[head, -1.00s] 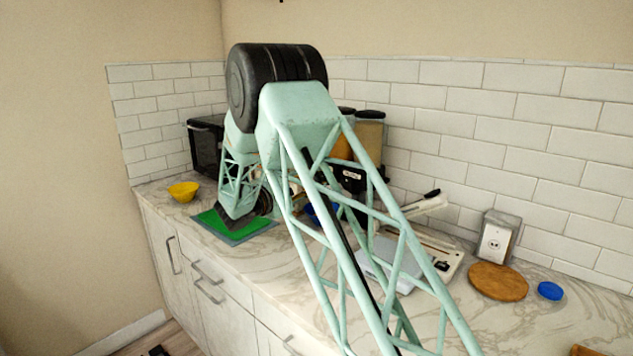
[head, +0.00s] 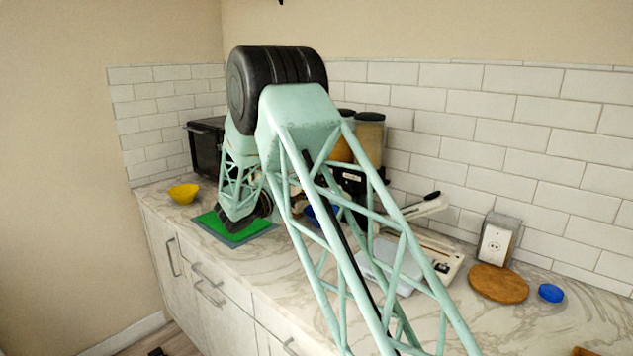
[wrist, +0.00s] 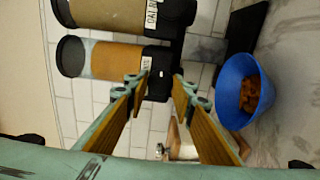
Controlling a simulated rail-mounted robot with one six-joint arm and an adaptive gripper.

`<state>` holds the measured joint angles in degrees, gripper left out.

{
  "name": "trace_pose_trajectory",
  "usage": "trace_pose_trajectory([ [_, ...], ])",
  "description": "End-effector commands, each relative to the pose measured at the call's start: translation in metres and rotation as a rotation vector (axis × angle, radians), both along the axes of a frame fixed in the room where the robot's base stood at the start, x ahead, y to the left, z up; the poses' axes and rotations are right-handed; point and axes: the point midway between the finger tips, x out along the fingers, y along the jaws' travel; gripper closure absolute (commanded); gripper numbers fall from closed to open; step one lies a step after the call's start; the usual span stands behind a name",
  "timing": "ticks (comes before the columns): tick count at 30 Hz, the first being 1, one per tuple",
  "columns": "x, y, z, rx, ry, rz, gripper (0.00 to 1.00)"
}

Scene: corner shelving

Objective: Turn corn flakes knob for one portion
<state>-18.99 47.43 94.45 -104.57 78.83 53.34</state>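Two cereal dispensers stand side by side. The one with orange contents (wrist: 112,60) has a black lower part and a small white label that I cannot read clearly. It shows partly behind my arm in the head view (head: 342,150). The other, with tan contents (wrist: 105,14), is at the top of the wrist view. My gripper (wrist: 160,82) is open, its two fingertips apart in front of the orange dispenser's black lower part. The knob is not distinct between the fingers, and I cannot tell whether they touch it. A blue bowl (wrist: 222,88) holds orange-brown pieces near the dispensers.
A yellow bowl (head: 183,193) and a green mat (head: 257,228) lie on the left of the counter. A black appliance (head: 205,148) stands in the corner. A white scale-like device (head: 392,262), a round wooden board (head: 498,284) and a blue dish (head: 551,293) are on the right.

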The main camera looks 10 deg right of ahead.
Motion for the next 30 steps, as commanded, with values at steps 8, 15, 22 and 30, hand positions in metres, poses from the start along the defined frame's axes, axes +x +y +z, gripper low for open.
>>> trace_pose_trajectory([
  [8, 0.0, 0.0, 0.0, 0.0, 0.0, 0.0, 0.63],
  [15, 0.0, 0.001, 0.0, 0.0, 0.0, 0.0, 0.63],
  [22, -0.006, 0.008, 0.0, -0.001, 0.001, 0.0, 0.63],
  [30, -0.024, 0.033, 0.0, -0.001, 0.001, 0.002, 0.63],
])
